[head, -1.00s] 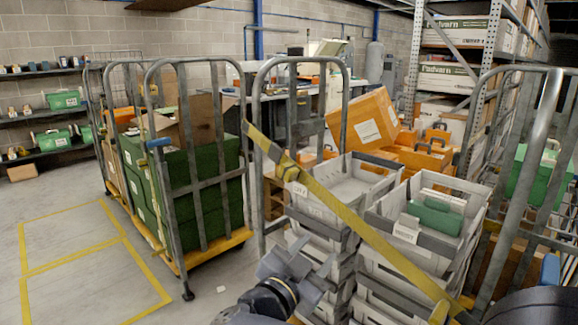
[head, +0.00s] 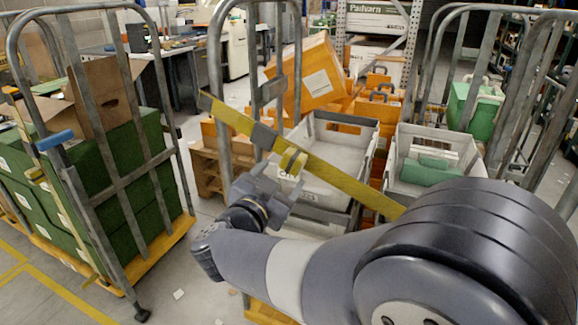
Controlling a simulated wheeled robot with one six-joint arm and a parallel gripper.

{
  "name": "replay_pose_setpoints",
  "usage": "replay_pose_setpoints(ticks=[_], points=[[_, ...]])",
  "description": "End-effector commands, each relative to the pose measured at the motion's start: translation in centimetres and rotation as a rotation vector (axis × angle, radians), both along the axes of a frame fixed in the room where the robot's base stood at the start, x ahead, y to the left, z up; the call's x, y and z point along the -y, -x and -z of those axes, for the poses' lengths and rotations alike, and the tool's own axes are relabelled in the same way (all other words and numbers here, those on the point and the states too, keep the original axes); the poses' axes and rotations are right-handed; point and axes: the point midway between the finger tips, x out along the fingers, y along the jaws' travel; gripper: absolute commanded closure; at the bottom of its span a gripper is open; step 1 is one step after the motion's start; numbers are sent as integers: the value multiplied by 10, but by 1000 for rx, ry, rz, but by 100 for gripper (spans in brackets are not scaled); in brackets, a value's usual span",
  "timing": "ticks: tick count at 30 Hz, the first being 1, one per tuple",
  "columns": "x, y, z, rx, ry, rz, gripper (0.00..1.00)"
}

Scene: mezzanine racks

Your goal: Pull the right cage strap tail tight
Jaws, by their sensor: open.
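A yellow strap (head: 330,178) slants across the front of a roll cage (head: 222,110) holding grey crates, from upper left to lower right, where my arm hides its lower end. A dark buckle (head: 264,136) sits on it, with a yellow roll or loop (head: 293,160) just below. A short strap end (head: 212,104) sticks out past the cage's left post; I cannot tell which piece is the tail. My gripper (head: 284,184) is open and empty, just below the buckle and loop. I cannot tell whether it touches the strap.
A cage with green crates (head: 150,145) and an open cardboard box (head: 105,95) stands at left. Orange boxes (head: 305,80) are behind the grey crates (head: 320,165). Another cage frame (head: 440,60) rises at right, near a green case (head: 475,105). Floor between the cages is narrow.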

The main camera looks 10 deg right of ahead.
Motion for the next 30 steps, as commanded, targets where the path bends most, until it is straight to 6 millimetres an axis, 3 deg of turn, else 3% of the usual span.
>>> replay_pose_setpoints(ticks=[9, 22, 30], points=[[27, -37, 0, 0, -1, 3, 33], [32, -44, 0, 1, 0, 0, 33], [32, -44, 0, 1, -1, 0, 54]])
